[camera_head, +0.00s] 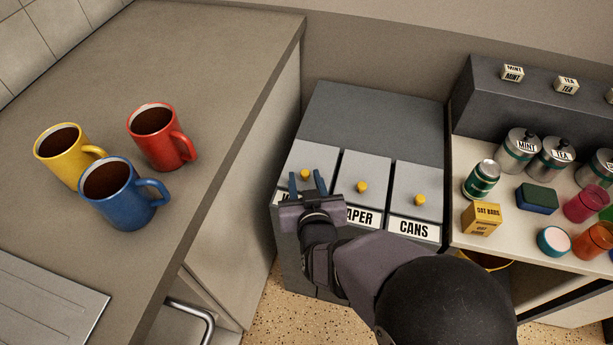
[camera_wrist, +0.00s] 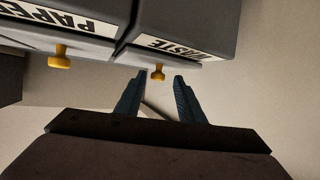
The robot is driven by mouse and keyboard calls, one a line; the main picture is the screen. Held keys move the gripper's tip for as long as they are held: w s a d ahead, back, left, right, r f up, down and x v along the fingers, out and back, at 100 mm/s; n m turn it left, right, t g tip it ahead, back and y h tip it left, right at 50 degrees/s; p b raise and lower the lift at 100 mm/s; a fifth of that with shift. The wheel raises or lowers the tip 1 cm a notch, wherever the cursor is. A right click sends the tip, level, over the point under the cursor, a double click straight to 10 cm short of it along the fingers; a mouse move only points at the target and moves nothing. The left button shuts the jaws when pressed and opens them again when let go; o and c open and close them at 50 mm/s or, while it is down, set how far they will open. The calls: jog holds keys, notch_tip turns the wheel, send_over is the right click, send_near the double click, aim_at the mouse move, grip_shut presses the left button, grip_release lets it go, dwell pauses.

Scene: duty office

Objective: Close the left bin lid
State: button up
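The left bin lid (camera_head: 318,158) is a grey panel with a yellow knob (camera_head: 305,174). It appears to lie in line with the other two lids; whether a small gap is left under it I cannot tell. Its front edge and most of its label are hidden by my gripper (camera_head: 307,182) in the head view. In the wrist view, the label reads WASTE and the knob (camera_wrist: 157,72) shows just beyond and between the tips of my gripper (camera_wrist: 161,77). The fingers are apart, with nothing held; contact with the knob is not visible.
The PAPER lid (camera_head: 365,172) and CANS lid (camera_head: 420,182) sit to the right, each with a yellow knob. A counter (camera_head: 215,60) with yellow, red and blue mugs stands left. A shelf (camera_head: 480,152) with tins, boxes and cups is at right.

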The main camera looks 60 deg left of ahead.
jog(key=shift+w+a, duration=0.1)
jog(key=v, duration=0.7)
dwell(0.4)
